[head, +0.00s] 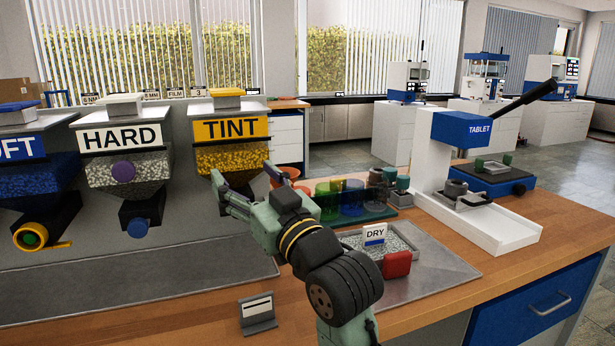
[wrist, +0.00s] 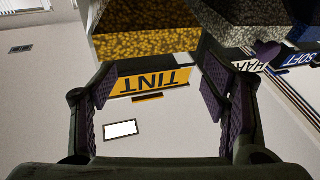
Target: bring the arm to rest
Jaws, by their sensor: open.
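My arm reaches up from the bottom of the head view over the bench. My gripper (head: 244,180) is in front of the yellow TINT hopper (head: 232,148), near its lower part. In the wrist view its two fingers (wrist: 160,88) stand wide apart with nothing held between them. The TINT label (wrist: 152,83) shows upside down beyond the fingers. I cannot tell from these views whether the gripper touches the hopper.
The HARD hopper (head: 125,166) hangs to the left. Coloured cups (head: 350,197), a DRY tray (head: 408,236) with a red block (head: 396,264), and the TABLET press (head: 460,133) stand to the right. A small card stand (head: 257,314) is at the front. The grey mat (head: 130,285) looks clear.

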